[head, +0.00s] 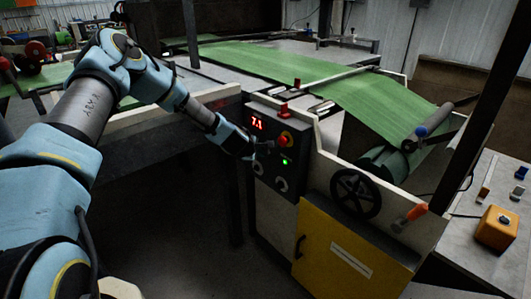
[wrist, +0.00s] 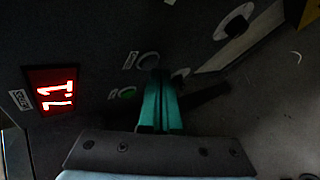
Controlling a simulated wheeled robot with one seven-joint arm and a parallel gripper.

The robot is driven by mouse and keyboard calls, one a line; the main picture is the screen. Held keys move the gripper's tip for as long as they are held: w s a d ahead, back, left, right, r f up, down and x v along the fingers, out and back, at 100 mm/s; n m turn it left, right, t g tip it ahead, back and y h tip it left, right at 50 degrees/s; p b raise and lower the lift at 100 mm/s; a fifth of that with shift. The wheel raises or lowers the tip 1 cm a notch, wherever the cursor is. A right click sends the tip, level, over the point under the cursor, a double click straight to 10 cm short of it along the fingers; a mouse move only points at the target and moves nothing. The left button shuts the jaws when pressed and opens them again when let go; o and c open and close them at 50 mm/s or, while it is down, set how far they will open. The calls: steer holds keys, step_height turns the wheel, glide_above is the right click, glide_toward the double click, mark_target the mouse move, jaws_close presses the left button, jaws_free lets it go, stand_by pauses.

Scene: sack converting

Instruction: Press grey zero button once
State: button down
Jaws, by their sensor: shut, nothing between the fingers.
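The dark control panel (head: 270,180) carries a red display (head: 257,124) reading 7.1; the display also shows sideways in the wrist view (wrist: 54,90). My gripper (head: 253,154) is at the panel face, its teal fingers shut together and empty. In the wrist view the fingertips (wrist: 160,74) are just beside a round grey button (wrist: 149,61) with a small label. The label is too small to read, so I cannot confirm it is the zero button. Whether the tips touch it is unclear. A green button (wrist: 127,94) lies beside the fingers. Another pale round part (wrist: 180,73) is close to the tips.
A red-and-yellow stop button (head: 285,139) is on the panel's upper right. A black handwheel (head: 355,194) and yellow cabinet door (head: 345,255) are to the right. Green sheet (head: 340,85) runs across the machine behind. A side table holds an orange box (head: 497,228).

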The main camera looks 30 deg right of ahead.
steer(key=shift+d, duration=0.4)
stand_by(0.7)
steer(key=shift+a, duration=0.1)
steer(key=shift+s+a+b, duration=0.15)
steer(key=shift+a+b, duration=0.2)
steer(key=shift+a, duration=0.35)
steer(key=shift+a, duration=0.1)
steer(key=shift+s+a+b, duration=0.2)
steer(key=shift+s+a, duration=0.05)
steer(key=shift+a, duration=0.95)
steer(key=shift+s+a+b, duration=0.15)
steer(key=shift+s+a, duration=0.05)
steer(key=shift+a, duration=0.95)
